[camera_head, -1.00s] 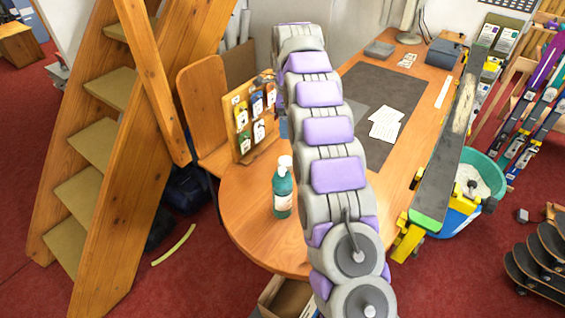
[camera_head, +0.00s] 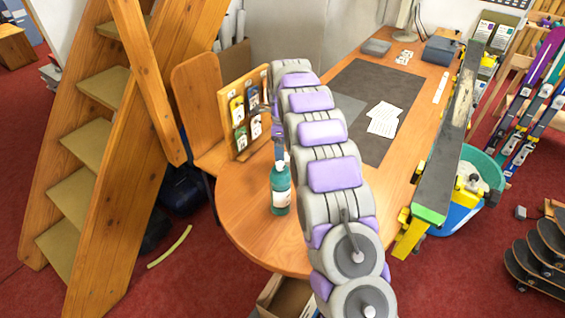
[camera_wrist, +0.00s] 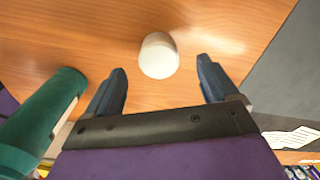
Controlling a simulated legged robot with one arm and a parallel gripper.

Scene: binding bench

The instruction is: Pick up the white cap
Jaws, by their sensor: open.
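The white cap (camera_wrist: 158,55) is on the wooden table in the wrist view, its round pale top facing me. My gripper (camera_wrist: 161,66) is open, with one dark finger on each side of the cap's near part and a gap to both. The cap's far part lies beyond the fingertips. I cannot tell the height of the fingers above the table. In the head view the cap is hidden behind the teal bottle (camera_head: 281,189) and a blue-grey finger of my gripper (camera_head: 279,148). The bottle also shows at the left of the wrist view (camera_wrist: 38,125), close to the left finger.
The wooden table (camera_head: 245,210) holds a dark mat (camera_head: 372,90) with white papers (camera_head: 384,118). A wooden rack with tagged items (camera_head: 240,112) stands behind the bottle. A ski (camera_head: 440,170) is at the table's right edge. The table front left of the bottle is clear.

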